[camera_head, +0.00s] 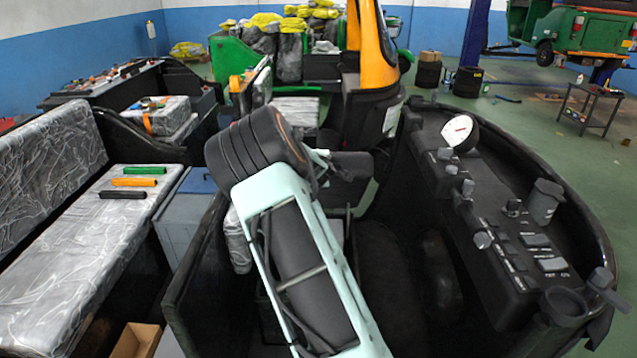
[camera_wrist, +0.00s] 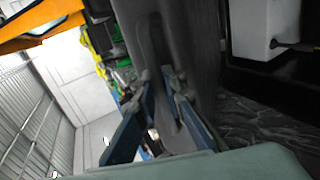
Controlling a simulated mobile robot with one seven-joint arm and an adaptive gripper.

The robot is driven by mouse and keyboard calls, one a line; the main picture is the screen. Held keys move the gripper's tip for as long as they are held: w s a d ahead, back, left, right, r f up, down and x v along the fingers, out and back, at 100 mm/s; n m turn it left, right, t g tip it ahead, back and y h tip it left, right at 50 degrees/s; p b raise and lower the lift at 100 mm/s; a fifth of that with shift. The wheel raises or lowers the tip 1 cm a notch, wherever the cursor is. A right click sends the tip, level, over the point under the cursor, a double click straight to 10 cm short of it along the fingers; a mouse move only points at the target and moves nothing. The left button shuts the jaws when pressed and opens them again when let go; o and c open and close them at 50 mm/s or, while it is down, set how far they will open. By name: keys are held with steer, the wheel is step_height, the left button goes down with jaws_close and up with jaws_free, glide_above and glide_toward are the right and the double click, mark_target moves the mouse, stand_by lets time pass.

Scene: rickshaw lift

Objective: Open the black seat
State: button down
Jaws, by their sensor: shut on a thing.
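My arm reaches forward through the middle of the head view, and its wrist hides much of what lies beyond. My gripper (camera_wrist: 160,78) shows in the wrist view with its blue fingers on either side of a dark grey slotted part. The fingers are closed on this part, which appears to belong to the black seat (camera_wrist: 180,35). In the head view, a dark piece (camera_head: 352,164) shows beside the wrist. The full outline of the seat and its hinge are hidden, so I cannot tell how far it is tilted.
A black control console (camera_head: 500,220) with a white gauge curves along the right. A grey bench (camera_head: 75,235) with several coloured bars stands at the left. A yellow and black rickshaw front (camera_head: 375,60) stands beyond my arm. Free green floor lies at the back right.

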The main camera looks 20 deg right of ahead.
steer(key=w+d+r+p, duration=0.1)
steer(key=w, duration=0.1)
steer(key=w+r+p, duration=0.1)
steer(key=w+r, duration=0.1)
steer(key=w+d+r+p, duration=0.1)
steer(key=w, duration=0.1)
steer(key=shift+w+d+r, duration=0.25)
steer(key=shift+d+r, duration=0.1)
steer(key=shift+r, duration=0.05)
steer(key=shift+w+d+r+p, duration=0.2)
steer(key=shift+w+p, duration=0.15)
steer(key=shift+w, duration=0.25)
steer(key=c, duration=2.3)
jaws_free()
steer(key=shift+s+a, duration=0.1)
steer(key=shift+s, duration=0.05)
steer(key=v, duration=1.1)
steer(key=shift+s+r, duration=0.25)
steer(key=shift+s, duration=0.1)
